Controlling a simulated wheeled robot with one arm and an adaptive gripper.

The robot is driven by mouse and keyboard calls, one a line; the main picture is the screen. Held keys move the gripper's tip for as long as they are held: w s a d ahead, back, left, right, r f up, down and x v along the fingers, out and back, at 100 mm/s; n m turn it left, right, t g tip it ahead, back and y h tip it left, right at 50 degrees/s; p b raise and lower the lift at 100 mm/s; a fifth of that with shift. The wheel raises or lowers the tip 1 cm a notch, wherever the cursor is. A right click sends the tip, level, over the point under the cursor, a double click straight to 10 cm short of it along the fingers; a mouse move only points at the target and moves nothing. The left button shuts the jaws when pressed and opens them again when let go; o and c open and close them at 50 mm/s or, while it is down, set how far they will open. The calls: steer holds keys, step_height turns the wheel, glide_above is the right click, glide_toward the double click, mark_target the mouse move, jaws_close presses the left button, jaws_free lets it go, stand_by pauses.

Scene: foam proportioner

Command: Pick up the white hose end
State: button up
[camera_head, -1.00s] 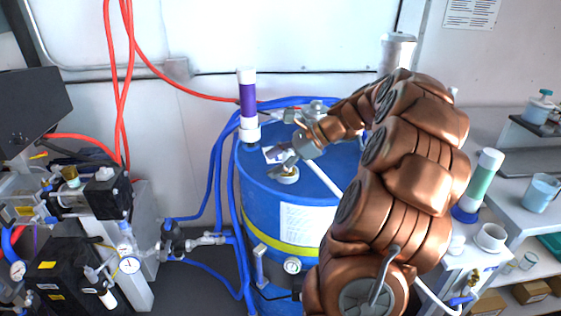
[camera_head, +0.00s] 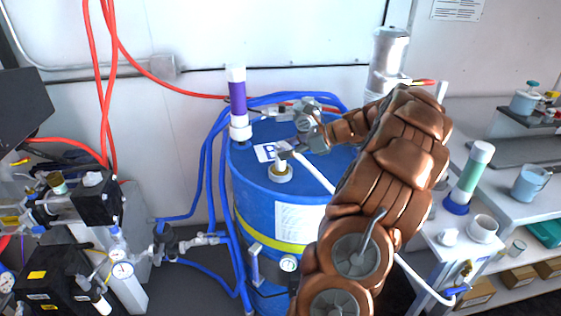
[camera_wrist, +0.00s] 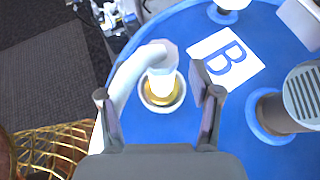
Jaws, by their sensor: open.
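The white hose (camera_wrist: 122,85) curves up and bends over at its white hose end (camera_wrist: 162,55), which points down at a round brass-and-white port (camera_wrist: 163,92) on the blue drum top. Whether it sits in the port or just above it, I cannot tell. In the head view the white hose (camera_head: 318,177) runs from the port (camera_head: 280,172) to the lower right, behind my arm. My gripper (camera_wrist: 158,97) is open and empty, its fingers on either side of the port in the wrist view. In the head view my gripper (camera_head: 294,146) is just above the port.
The blue drum (camera_head: 262,205) carries a "B" label (camera_wrist: 225,58) and a purple-banded tube (camera_head: 238,103) at the back left. Blue hoses (camera_head: 212,165) loop beside it. A green-banded tube (camera_head: 470,178) and white cup (camera_head: 482,228) stand on the right. Valves and gauges (camera_head: 122,268) fill the left.

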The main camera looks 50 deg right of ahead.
steer(key=shift+x, duration=1.55)
steer(key=shift+s, duration=0.1)
jaws_close()
